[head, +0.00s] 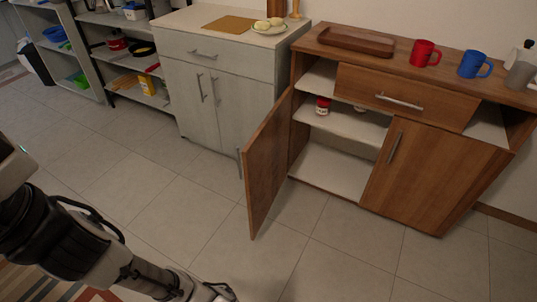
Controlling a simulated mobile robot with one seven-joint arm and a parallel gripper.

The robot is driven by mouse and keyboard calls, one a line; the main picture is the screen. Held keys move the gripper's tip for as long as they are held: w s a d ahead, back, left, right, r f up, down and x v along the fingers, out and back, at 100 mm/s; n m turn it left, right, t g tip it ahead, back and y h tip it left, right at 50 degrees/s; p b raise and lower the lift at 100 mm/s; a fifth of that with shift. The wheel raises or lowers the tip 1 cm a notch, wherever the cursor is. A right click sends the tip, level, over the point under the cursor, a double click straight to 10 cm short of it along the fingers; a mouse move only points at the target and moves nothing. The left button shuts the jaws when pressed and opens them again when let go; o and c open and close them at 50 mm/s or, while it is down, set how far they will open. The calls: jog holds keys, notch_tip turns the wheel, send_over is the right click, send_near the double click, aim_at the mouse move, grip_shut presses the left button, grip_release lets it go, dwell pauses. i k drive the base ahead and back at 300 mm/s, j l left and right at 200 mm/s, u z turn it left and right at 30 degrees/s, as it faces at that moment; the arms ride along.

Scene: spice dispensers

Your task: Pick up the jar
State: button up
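A small jar (322,105), red with a white band, stands on the upper shelf inside the open left side of the brown wooden cabinet. It is near the shelf's left end, next to the open door. A second small reddish item (359,109) shows partly behind it to the right, too small to identify. My arm reaches in from the lower left and runs off the bottom edge. My gripper's fingers do not show, and the arm is well apart from the jar.
The cabinet's left door (266,165) stands open towards the room; its right door (408,172) is shut. A wooden tray (356,41), red mug (424,53) and blue mug (475,65) are on top. A pale cabinet (213,88) stands left. The tiled floor in front is clear.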

aim_at(323, 103)
jog(key=i+j, duration=1.4)
jog(key=j, duration=0.15)
jog(key=i+j+z, duration=0.15)
jog(key=i+j, duration=0.15)
jog(key=i+j+z, duration=0.15)
jog(key=j, duration=0.3)
jog(key=i+z, duration=0.1)
jog(key=z, duration=1)
